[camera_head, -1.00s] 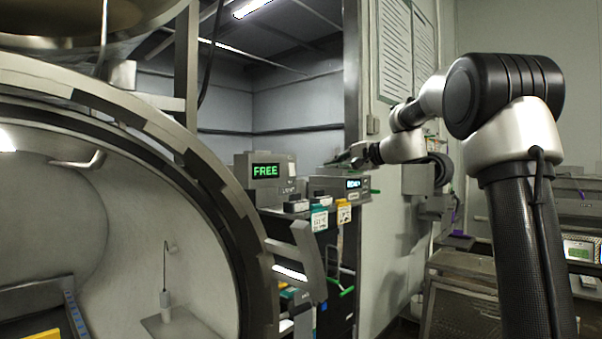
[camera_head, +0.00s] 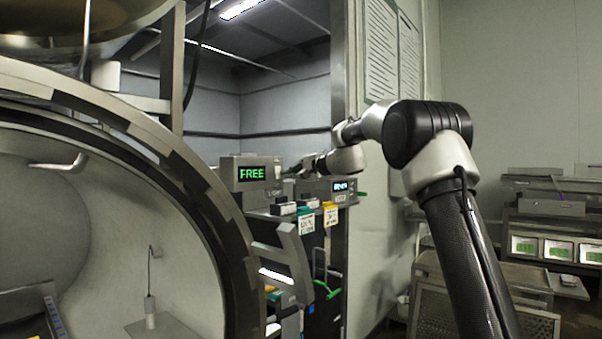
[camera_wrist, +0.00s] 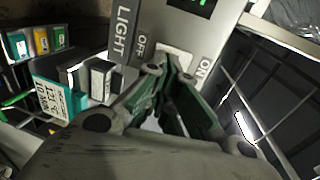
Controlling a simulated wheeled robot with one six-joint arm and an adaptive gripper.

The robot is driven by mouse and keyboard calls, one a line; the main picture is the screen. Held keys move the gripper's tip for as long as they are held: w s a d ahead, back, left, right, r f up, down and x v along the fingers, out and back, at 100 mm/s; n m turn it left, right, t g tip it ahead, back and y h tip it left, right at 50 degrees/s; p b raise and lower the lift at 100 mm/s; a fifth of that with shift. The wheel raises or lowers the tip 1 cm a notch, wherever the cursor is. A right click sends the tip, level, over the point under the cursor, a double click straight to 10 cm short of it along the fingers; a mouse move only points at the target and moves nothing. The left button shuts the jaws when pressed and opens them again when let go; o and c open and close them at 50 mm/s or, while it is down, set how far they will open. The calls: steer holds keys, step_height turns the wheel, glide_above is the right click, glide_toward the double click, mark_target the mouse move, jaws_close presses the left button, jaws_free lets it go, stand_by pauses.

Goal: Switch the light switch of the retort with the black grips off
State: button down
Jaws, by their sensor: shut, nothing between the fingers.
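A grey control box (camera_head: 236,178) with a green "FREE" display stands beyond the big round retort opening (camera_head: 205,185). In the wrist view, its panel (camera_wrist: 213,42) reads "LIGHT", "OFF" and "ON". A pale light switch (camera_wrist: 174,58) sits between OFF and ON, partly hidden by my fingertips. My gripper (camera_wrist: 166,72) is shut and empty, its tips at or just in front of the switch; I cannot tell whether they touch. In the head view, my gripper (camera_head: 301,166) is small and beside the right side of the box. The switch's position is unclear.
A second box (camera_head: 322,191) with a lit display stands to the right. Black-and-white blocks (camera_head: 283,208), a teal tag (camera_head: 306,221) and a yellow tag (camera_head: 330,214) are below. A wall (camera_head: 385,235) stands close right of them. Display units (camera_head: 557,250) stand at far right.

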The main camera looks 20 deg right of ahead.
steer(key=shift+w+a+f, duration=0.1)
steer(key=shift+w+a, duration=0.25)
steer(key=shift+w, duration=0.1)
steer(key=shift+w+a+f, duration=0.15)
steer(key=shift+w+f, duration=0.05)
steer(key=shift+w, duration=0.05)
